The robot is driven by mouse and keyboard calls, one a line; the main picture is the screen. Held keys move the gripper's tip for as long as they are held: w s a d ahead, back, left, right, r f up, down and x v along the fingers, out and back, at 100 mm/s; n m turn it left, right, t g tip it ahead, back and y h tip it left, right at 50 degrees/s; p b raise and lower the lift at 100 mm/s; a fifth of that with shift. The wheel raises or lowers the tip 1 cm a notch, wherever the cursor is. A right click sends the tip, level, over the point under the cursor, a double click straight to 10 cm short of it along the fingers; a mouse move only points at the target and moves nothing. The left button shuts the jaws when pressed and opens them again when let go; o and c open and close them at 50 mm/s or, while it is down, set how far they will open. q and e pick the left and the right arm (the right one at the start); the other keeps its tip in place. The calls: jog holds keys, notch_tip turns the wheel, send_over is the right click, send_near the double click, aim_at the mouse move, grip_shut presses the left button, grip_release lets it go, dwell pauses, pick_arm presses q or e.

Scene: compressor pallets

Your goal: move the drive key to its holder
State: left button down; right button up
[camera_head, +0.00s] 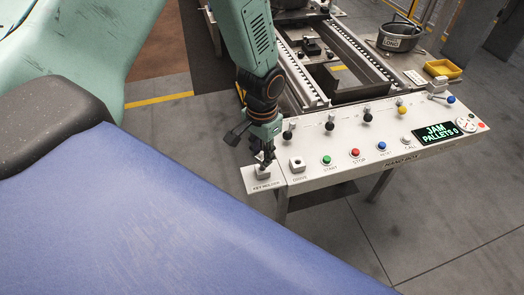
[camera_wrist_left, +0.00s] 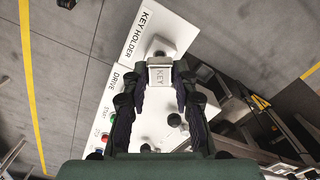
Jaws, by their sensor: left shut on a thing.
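My left gripper (camera_head: 266,158) points down over the key holder (camera_head: 264,187), a small white plate at the left end of the panel. In the left wrist view my left gripper (camera_wrist_left: 160,80) is shut on the drive key (camera_wrist_left: 160,74), a pale block marked KEY. A socket (camera_wrist_left: 160,47) on the holder plate shows just beyond the key. I cannot tell whether the key is seated in it or just above it. The drive socket (camera_head: 297,164) to the right shows no key in it. My right gripper is not in view.
Open floor lies in front.

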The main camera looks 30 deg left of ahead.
aim_at(262, 155)
pick_arm(q)
jog(key=shift+f+b, duration=0.75)
jog(key=shift+f, duration=0.9)
jog(key=c, duration=1)
grip_release()
jog(key=shift+r, duration=0.1)
notch_tip(262, 155, up, 12)
jog(key=shift+f, duration=0.1)
